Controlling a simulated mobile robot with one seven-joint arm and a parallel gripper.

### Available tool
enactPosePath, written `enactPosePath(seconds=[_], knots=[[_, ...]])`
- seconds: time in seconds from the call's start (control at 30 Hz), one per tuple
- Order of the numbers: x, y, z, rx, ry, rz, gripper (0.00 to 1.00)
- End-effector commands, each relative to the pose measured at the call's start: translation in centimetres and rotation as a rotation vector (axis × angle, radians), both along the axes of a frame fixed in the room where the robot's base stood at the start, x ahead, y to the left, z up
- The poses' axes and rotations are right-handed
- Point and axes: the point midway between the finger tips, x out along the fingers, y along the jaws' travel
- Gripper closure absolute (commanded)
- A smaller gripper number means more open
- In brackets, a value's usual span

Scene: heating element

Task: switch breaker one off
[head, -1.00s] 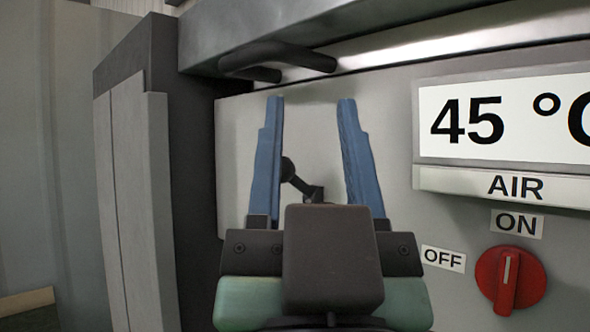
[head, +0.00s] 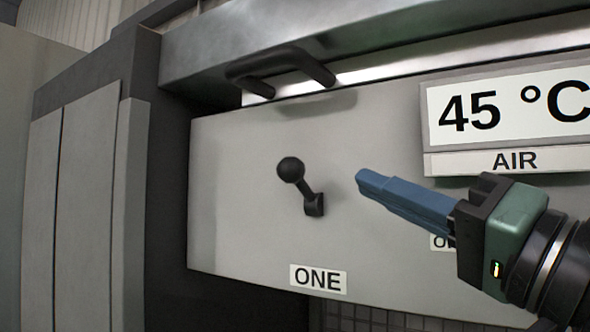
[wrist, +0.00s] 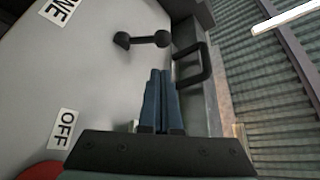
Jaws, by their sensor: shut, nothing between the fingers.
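The breaker one lever (head: 297,183) is a black stick with a round knob, standing out of the grey panel above the "ONE" label (head: 318,279). Its knob points up and to the left in the head view. My gripper (head: 362,182) has blue fingers and is to the right of the lever, apart from it, pointing left. In the wrist view, the closed fingers (wrist: 160,72) lie side by side, and the lever (wrist: 142,40) shows beyond their tips. The fingers hold nothing.
A black handle (head: 281,68) sticks out above the panel. A "45 °C" AIR display (head: 505,112) is at the right. In the wrist view, an OFF label (wrist: 63,129) and part of a red knob (wrist: 40,171) are near my gripper.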

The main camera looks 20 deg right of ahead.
Motion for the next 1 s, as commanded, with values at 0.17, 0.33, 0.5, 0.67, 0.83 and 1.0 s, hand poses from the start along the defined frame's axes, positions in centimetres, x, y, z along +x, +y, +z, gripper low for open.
enactPosePath(seconds=[0.17,0.33,0.5,0.67,0.83,1.0], knots=[[0.0,0.0,0.0,0.000,-0.001,-0.001,1.00],[0.4,0.1,0.3,0.000,-0.001,0.001,1.00],[2.4,0.7,1.3,0.000,0.001,0.002,1.00],[5.2,1.5,2.5,0.000,0.001,0.002,1.00],[7.6,2.1,3.3,0.000,0.001,0.001,1.00],[8.8,2.4,3.6,0.000,-0.001,-0.002,1.00]])
